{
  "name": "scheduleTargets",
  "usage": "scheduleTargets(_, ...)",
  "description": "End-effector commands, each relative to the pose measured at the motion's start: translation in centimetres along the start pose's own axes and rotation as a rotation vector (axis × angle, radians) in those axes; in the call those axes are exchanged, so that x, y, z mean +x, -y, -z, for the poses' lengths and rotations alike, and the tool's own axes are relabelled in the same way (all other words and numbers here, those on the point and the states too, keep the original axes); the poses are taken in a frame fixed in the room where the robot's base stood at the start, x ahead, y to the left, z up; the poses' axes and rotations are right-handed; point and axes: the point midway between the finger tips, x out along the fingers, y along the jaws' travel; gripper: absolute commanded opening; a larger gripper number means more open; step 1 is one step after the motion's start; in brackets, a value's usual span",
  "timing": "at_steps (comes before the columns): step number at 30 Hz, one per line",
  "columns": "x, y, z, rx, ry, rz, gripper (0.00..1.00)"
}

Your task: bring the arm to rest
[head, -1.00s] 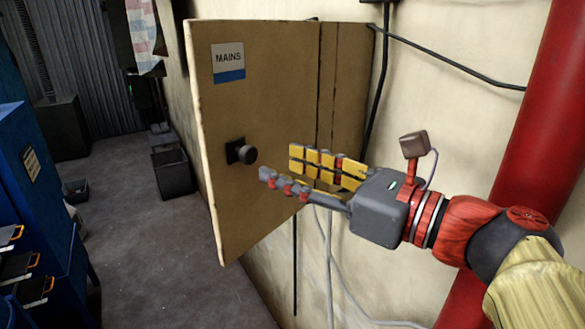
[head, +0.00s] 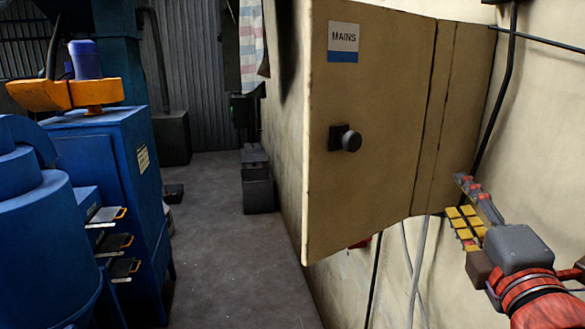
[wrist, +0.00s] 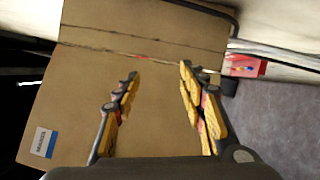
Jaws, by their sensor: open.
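My gripper (head: 466,213) is at the lower right of the head view, beside the tan cabinet marked MAINS (head: 385,115). Its yellow-padded fingers point up and to the left, and nothing is between them. In the wrist view the two fingers of my gripper (wrist: 158,75) stand wide apart, with the cabinet's tan face (wrist: 150,100) behind them. I cannot tell the exact gap between the fingers and the cabinet.
A blue machine (head: 105,180) with tray-like parts stands at the left. Bare grey floor (head: 225,240) runs between it and the cabinet. Cables (head: 418,265) hang on the wall below the cabinet. A red box (wrist: 245,66) shows in the wrist view.

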Motion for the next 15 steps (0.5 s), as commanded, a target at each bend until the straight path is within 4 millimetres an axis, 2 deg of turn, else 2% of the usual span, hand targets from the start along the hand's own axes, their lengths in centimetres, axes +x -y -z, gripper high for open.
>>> scheduleTargets(1, -0.3, 4.0, 0.1, 0.139, 0.039, 0.065, 0.42)
scheduleTargets(4, -1.5, 10.8, 0.2, 0.433, 0.136, 0.212, 0.42)
scheduleTargets(7, -3.3, 17.2, 1.4, 0.689, 0.229, 0.359, 0.42)
scheduleTargets(12, -8.0, 27.1, 5.5, 1.051, 0.390, 0.619, 0.42)
scheduleTargets(15, -11.4, 31.9, 8.6, 1.221, 0.491, 0.776, 0.42)
